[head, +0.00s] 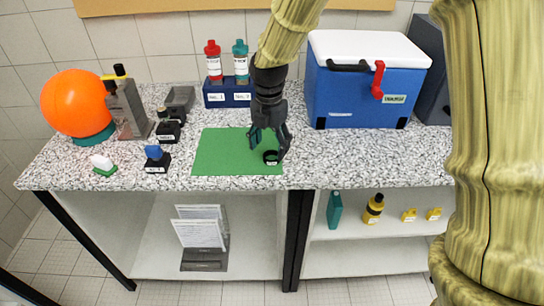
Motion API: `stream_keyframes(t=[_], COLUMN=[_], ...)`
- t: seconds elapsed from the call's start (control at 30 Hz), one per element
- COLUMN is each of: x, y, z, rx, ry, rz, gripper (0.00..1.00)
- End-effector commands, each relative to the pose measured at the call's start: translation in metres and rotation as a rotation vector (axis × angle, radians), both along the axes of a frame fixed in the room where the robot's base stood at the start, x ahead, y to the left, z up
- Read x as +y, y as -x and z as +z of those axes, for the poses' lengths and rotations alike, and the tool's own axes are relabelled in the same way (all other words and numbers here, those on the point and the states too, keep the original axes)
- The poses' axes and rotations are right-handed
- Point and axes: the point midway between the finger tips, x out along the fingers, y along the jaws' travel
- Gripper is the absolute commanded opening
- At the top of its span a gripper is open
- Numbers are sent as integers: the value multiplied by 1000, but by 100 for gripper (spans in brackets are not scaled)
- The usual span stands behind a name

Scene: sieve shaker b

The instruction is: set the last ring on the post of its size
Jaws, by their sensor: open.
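My gripper (269,150) points down over the right part of a green mat (216,152) on the speckled counter. Its fingers are apart. A small black ring (271,157) shows at the fingertips, low between them. I cannot tell whether the fingers touch it or whether it rests flat on the mat. No post is clearly recognisable; my arm and gripper hide part of the counter behind the mat.
A blue holder (226,100) with red and teal bottles stands behind the mat. A blue-and-white cooler (345,95) is at right. Left are an orange ball (76,102), a grey device (127,110), small black items (168,131) and a blue-topped piece (156,158).

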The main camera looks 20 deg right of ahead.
Motion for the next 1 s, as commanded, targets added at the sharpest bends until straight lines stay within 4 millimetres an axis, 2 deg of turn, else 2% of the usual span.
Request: stream_keyframes(t=[0.13, 0.3, 0.6, 0.83, 1.0], x=[-3, -2, -3, -2, -3], y=[2, 2, 1, 1, 1], z=[-20, -35, -38, -38, -38], rx=[3, 2, 1, 1, 1], ry=[1, 1, -1, -1, -1], rz=[-3, -1, -2, -2, -2], gripper=[67, 67, 67, 29, 28])
